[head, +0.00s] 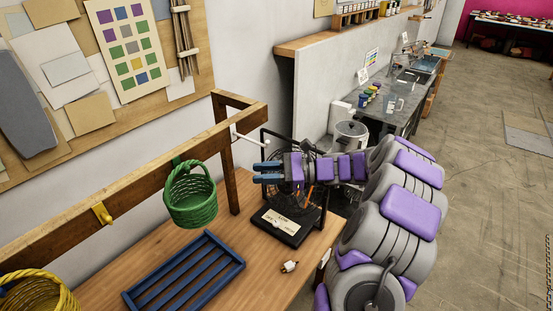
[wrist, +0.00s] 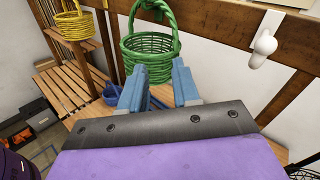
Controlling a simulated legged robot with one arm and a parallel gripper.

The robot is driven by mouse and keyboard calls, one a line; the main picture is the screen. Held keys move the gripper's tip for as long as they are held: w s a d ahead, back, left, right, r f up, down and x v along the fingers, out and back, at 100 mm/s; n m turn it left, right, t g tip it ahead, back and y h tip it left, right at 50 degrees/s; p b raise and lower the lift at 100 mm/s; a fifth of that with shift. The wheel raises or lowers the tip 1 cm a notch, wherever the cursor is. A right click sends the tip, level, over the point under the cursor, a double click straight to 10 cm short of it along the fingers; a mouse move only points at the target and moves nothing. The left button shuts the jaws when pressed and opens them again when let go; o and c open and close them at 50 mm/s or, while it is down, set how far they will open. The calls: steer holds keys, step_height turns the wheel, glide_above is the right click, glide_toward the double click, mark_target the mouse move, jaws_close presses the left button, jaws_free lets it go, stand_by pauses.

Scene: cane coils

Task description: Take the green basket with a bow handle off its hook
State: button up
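The green basket (head: 190,198) hangs upright under the wooden rail (head: 150,172), its bow handle up at the rail.
A white hook (head: 236,139) sits empty on the rail near its right end; a yellow hook (head: 103,213) is empty at left. A yellow basket (head: 40,292) is at lower left. A blue slatted tray (head: 185,272) and a black scale (head: 285,225) stand on the wooden table (head: 245,258).

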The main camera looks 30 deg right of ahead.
mark_target(205, 168)
steer(key=shift+m+t, duration=0.5)
steer(key=shift+t, duration=0.2)
steer(key=x, duration=0.5)
steer(key=p+x, duration=0.1)
steer(key=x, duration=0.4)
steer(key=w+p+x, duration=0.1)
steer(key=x, duration=0.5)
steer(key=shift+d+r, duration=0.15)
steer(key=shift+d, duration=0.8)
steer(key=shift+c, duration=0.8)
steer(key=shift+a, duration=0.3)
jaws_close()
steer(key=shift+a, duration=0.2)
steer(key=shift+d, duration=0.1)
